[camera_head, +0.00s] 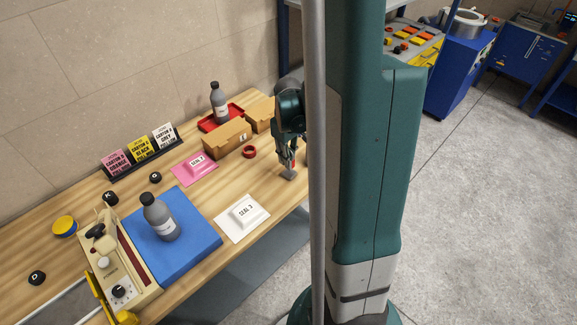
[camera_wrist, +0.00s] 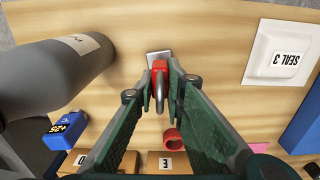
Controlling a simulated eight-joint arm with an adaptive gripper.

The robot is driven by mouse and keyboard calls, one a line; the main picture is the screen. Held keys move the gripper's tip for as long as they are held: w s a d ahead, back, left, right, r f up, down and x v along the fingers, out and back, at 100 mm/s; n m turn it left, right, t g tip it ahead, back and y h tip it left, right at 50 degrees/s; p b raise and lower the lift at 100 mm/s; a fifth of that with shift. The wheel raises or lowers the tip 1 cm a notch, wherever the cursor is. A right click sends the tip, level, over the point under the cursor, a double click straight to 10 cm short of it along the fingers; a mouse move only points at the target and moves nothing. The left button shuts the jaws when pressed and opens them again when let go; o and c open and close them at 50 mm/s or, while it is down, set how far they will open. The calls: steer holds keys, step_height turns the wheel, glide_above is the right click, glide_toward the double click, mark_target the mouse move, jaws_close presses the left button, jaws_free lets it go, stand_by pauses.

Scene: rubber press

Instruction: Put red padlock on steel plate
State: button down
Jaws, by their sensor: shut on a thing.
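The red padlock (camera_wrist: 159,66) is held between the fingertips of my gripper (camera_wrist: 160,82) in the wrist view, its grey shackle pointing back toward the wrist. The small grey steel plate (camera_wrist: 153,54) lies on the wooden table just beyond and partly behind the padlock. In the head view my gripper (camera_head: 287,160) points down right over the steel plate (camera_head: 289,175). The padlock is mostly hidden there by the fingers. Whether it touches the plate cannot be told.
A red ring (camera_head: 249,152) lies left of my gripper, near cardboard boxes (camera_head: 227,138). A white SEAL 3 pad (camera_head: 242,219) lies nearer the front. A large grey bottle (camera_wrist: 50,78) and a blue +25 block (camera_wrist: 64,130) stand close by in the wrist view.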

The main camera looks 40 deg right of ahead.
steer(key=shift+f, duration=2.1)
steer(key=shift+f, duration=0.15)
steer(key=c, duration=2.4)
jaws_free()
steer(key=shift+o, duration=0.2)
steer(key=shift+r, duration=0.25)
steer(key=shift+r, duration=5.9)
